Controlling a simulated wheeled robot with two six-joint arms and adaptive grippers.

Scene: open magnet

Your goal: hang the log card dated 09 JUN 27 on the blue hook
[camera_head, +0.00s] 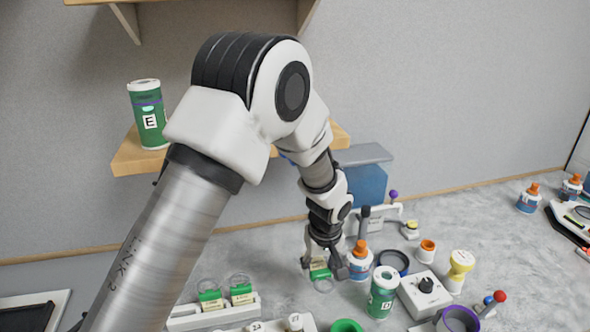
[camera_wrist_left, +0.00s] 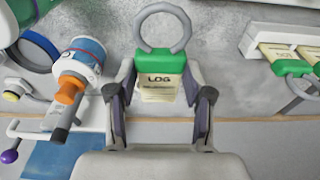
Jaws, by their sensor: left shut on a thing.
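My left gripper (camera_head: 325,268) is shut on a log card (camera_head: 319,271) above the counter. In the left wrist view the card (camera_wrist_left: 160,62) has a green top band, a cream body marked LOG and a grey ring. Its body sits between the two fingers (camera_wrist_left: 161,100), and the ring points away from the palm. The date line is too small to read. Two other log cards with green tops and rings (camera_head: 210,298) (camera_head: 241,292) stand in a white rack (camera_head: 215,316). I cannot make out the blue hook for certain; my arm covers part of the shelf. My right gripper is not in view.
A wooden shelf (camera_head: 135,157) on the wall holds a green can marked E (camera_head: 148,115). A blue block (camera_head: 366,185) is behind.

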